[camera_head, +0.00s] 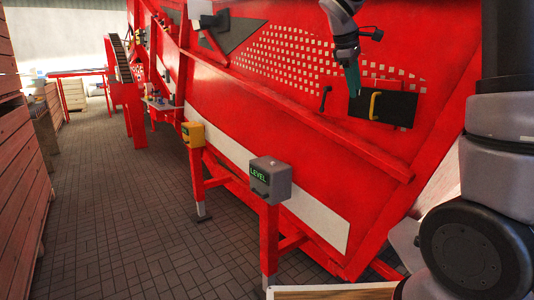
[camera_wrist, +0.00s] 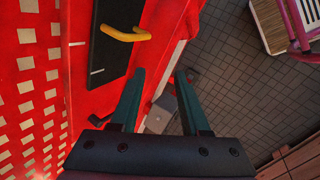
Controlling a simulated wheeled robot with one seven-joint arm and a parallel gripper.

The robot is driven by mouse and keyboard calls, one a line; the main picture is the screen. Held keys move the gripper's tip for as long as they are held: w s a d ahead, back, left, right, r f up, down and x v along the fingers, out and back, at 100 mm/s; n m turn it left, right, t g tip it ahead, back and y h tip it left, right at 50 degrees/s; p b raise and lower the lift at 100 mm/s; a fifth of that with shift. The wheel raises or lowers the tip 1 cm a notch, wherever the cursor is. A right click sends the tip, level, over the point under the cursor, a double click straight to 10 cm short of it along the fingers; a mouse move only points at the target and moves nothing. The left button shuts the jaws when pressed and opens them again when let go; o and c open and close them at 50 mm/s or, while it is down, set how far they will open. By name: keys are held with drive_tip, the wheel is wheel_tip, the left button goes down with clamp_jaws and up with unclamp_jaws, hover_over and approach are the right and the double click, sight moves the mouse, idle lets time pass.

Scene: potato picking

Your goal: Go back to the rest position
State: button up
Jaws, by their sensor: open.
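My gripper (camera_head: 353,79) hangs at the upper right of the head view, in front of the large red machine (camera_head: 250,105). In the wrist view its two dark green fingers (camera_wrist: 160,95) stand apart with nothing between them. A black panel (camera_head: 383,107) with a yellow handle (camera_head: 374,105) is on the machine just below and right of the gripper. In the wrist view the black panel (camera_wrist: 112,40) and the yellow handle (camera_wrist: 128,34) lie above and left of the fingers, apart from them.
A grey box marked LEVEL (camera_head: 270,179) stands on a red post at the machine's front. A yellow box (camera_head: 193,134) is on another post farther back. Wooden crates (camera_head: 22,165) line the left side. The tiled floor (camera_head: 130,220) between is clear.

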drive_tip(key=s+a+f+m+t+y, duration=0.1)
drive_tip(key=s+m+t+y, duration=0.3)
drive_tip(key=s+m, duration=1)
drive_tip(key=s+y, duration=0.2)
drive_tip(key=s, duration=0.9)
drive_tip(key=shift+s+a+m, duration=0.2)
drive_tip(key=shift+s+m, duration=0.1)
drive_tip(key=shift+s, duration=0.1)
